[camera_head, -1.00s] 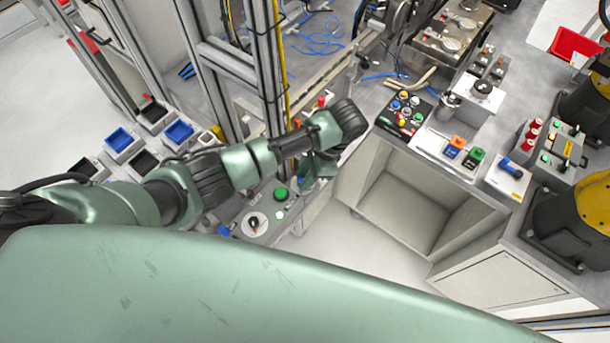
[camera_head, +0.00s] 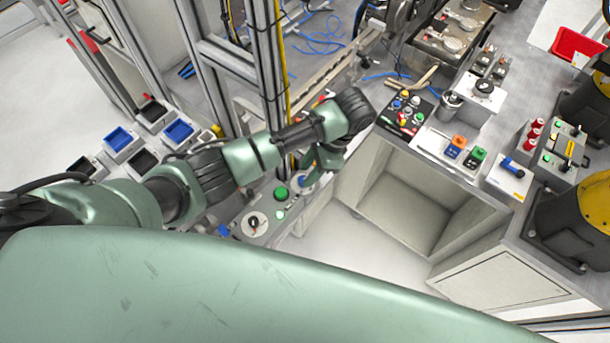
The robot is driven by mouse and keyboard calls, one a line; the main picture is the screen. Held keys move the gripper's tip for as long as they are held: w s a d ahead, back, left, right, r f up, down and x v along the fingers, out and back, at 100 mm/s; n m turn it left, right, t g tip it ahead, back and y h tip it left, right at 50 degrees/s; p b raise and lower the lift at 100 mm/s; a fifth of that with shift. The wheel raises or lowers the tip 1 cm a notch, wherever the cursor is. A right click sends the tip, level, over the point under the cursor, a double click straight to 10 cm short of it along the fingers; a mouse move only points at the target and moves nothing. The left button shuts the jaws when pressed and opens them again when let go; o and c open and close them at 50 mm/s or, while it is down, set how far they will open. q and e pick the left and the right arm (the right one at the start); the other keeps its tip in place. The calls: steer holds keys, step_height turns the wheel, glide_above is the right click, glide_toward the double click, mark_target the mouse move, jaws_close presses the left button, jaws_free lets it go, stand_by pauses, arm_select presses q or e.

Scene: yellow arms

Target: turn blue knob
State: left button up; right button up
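A small blue part (camera_head: 305,180) shows on the near control panel (camera_head: 265,243), partly hidden behind my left gripper; it could be the blue knob. Another small blue piece (camera_head: 224,230) sits at the panel's left end. A blue handle (camera_head: 513,163) on a white box stands on the right bench. My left gripper (camera_head: 318,164) hangs from the dark wrist just above and beside the panel's far end. Its fingers are too small and covered to tell whether they are open or shut, or touching anything. My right gripper is out of view.
The panel also carries a green button (camera_head: 281,194) and a black selector on a white disc (camera_head: 254,224). A metal frame post (camera_head: 268,70) stands close behind my arm. An open grey cabinet (camera_head: 415,205) is to the right. Blue and black bins (camera_head: 179,131) lie at left.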

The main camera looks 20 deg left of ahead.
arm_select(q)
steer(key=v, duration=0.5)
steer(key=shift+a+p, duration=0.1)
steer(key=shift+p, duration=0.25)
